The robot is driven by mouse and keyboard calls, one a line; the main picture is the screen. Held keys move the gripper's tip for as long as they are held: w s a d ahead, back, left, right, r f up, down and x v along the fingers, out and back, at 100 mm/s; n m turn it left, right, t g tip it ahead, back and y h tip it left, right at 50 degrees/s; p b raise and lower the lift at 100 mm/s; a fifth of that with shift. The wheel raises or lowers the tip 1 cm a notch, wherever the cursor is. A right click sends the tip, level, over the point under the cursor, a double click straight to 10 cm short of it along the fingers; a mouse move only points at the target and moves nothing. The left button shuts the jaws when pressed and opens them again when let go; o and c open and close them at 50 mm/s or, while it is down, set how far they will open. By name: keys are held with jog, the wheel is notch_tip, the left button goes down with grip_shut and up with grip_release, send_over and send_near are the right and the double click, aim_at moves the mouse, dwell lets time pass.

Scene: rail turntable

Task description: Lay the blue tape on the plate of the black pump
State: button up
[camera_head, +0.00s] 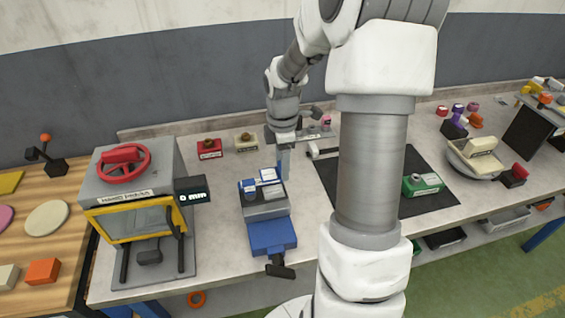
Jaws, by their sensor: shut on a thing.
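My gripper (284,176) points down beside the blue-and-grey bench device, with its fingertips low and close together. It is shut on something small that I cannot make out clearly. A blue-and-white piece (269,177) shows right next to the fingertips and may be the blue tape. A second blue-and-white piece (249,186) is just left of it, at the top of the device (272,235). I cannot tell whether the first piece touches the device. A small black fixture with an orange knob (46,152) stands on the wooden table at far left; I cannot tell whether it is the black pump.
A hand press (135,195) with a red wheel stands left of the device. Red (209,149) and cream (246,142) blocks sit behind. A black mat (420,195) with a green box (422,184) lies right, partly hidden by my arm. A bowl (478,158) stands farther right.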

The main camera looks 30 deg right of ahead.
aim_at(282, 190)
jog(key=shift+f+b, duration=1.9)
jog(key=shift+f, duration=1.3)
jog(key=shift+f, duration=0.35)
jog(key=o, duration=1.4)
jog(key=shift+c, duration=0.2)
jog(key=shift+r, duration=0.1)
notch_tip(282, 190, up, 17)
jog(key=p, duration=0.1)
jog(key=shift+r, duration=0.2)
